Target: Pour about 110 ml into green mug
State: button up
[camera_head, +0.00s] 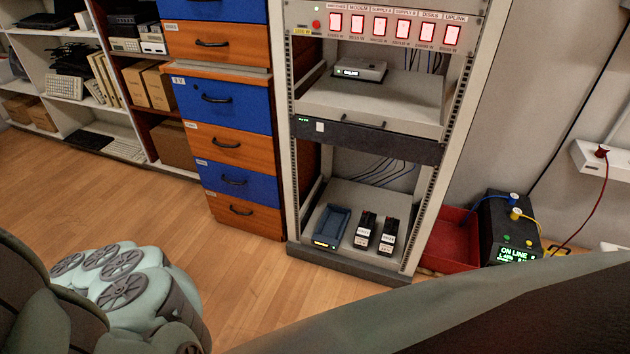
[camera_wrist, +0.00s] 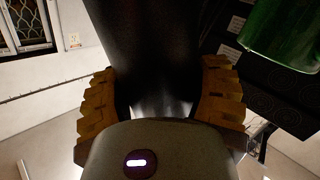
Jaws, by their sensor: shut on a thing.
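In the wrist view, my gripper (camera_wrist: 160,98) has its two ribbed yellow-brown finger pads closed on either side of a dark, smooth, rounded vessel (camera_wrist: 155,45). The vessel runs up out of the top of the picture, so its mouth and contents are hidden. The green mug (camera_wrist: 285,35) shows at the upper right of the wrist view, partly cut off by the frame edge, apart from the fingers. Its inside is not visible, so I cannot tell what it holds. The head view shows neither the mug nor the held vessel.
In the wrist view, a dark panel with ring marks (camera_wrist: 285,97) lies by the mug. In the head view stand an equipment rack (camera_head: 365,130), blue and orange drawers (camera_head: 235,145), a red bin (camera_head: 450,240) and a black power unit (camera_head: 508,225). The wooden floor before the drawers is clear.

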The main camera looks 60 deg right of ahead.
jog(key=shift+s+a+r+m+p, duration=0.15)
jog(key=shift+r+m+p, duration=0.2)
jog(key=shift+p, duration=0.25)
jog(key=shift+f+y, duration=0.15)
jog(key=shift+y, duration=0.15)
jog(key=shift+f+m+b, duration=0.25)
jog(key=shift+m+b, duration=0.05)
jog(key=shift+m, duration=0.45)
jog(key=shift+m+y, duration=0.3)
jog(key=shift+m, duration=0.4)
